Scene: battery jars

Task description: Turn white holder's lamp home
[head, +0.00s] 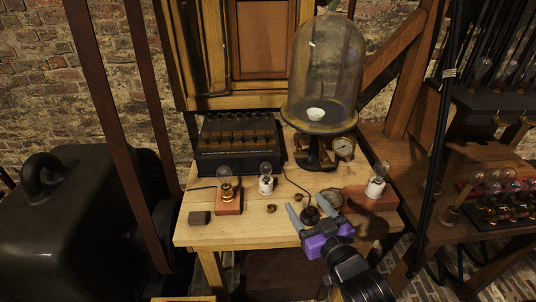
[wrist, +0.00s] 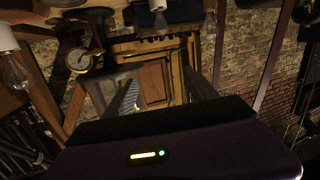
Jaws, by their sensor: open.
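A white holder with a clear glass lamp (head: 376,187) stands on a wooden base at the right of the table, the lamp leaning slightly. It also shows at the left of the wrist view (wrist: 14,70), upside down. A smaller white holder with a lamp (head: 266,184) stands at the table's middle; in the wrist view it is at the top (wrist: 158,6). A brass holder with a lamp (head: 228,194) sits on a wooden block at the left. My gripper (head: 308,205) is open and empty over the table's front, between the two white holders and apart from both.
A glass bell jar (head: 325,75) on a dark stand and a brass gauge (head: 343,148) stand behind. A black battery box (head: 238,145) is at back left. A dark block (head: 199,218) lies front left. A bulb rack (head: 495,185) is on the right bench.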

